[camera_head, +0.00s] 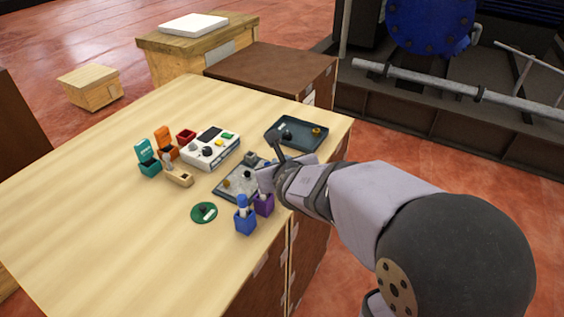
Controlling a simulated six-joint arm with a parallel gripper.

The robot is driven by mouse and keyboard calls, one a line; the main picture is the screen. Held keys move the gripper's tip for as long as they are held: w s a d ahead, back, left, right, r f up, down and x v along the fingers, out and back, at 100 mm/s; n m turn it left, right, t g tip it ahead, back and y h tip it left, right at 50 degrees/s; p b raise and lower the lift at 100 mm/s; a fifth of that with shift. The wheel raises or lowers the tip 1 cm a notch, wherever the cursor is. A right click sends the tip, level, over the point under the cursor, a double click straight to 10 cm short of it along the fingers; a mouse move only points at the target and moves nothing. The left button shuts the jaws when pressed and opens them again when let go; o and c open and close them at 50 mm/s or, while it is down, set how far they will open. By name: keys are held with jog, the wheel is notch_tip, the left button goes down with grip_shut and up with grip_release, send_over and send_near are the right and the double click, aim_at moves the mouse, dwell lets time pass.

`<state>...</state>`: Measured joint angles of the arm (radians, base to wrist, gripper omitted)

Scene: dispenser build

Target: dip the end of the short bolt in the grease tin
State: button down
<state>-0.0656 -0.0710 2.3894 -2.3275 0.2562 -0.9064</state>
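My gripper (271,165) is over the right part of the table, at the right edge of a grey plate (226,196) that carries small parts. A dark finger points up and left; the rest of the gripper is partly hidden by my wrist. I cannot tell whether it is open or holds anything. I cannot pick out the short bolt for certain. A low round green thing (204,212) with a dark middle and a pale mark lies left of the blue container; it may be the grease tin, but it is too small to be sure.
A blue container (245,222) and a purple one (264,205) stand near my gripper. A dark tray (311,145) lies behind it. A white device (210,148), a teal bin (150,168), an orange bin and a wooden block (179,178) stand left. The table's left front is clear.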

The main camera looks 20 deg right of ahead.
jog(key=shift+f+b, duration=0.55)
jog(key=shift+b, duration=0.05)
dwell(0.5)
jog(key=shift+s+f, duration=0.15)
jog(key=shift+f, duration=0.15)
dwell(1.4)
jog(key=shift+r, duration=0.15)
jog(key=shift+r+p, duration=3)
jog(key=shift+r, duration=0.6)
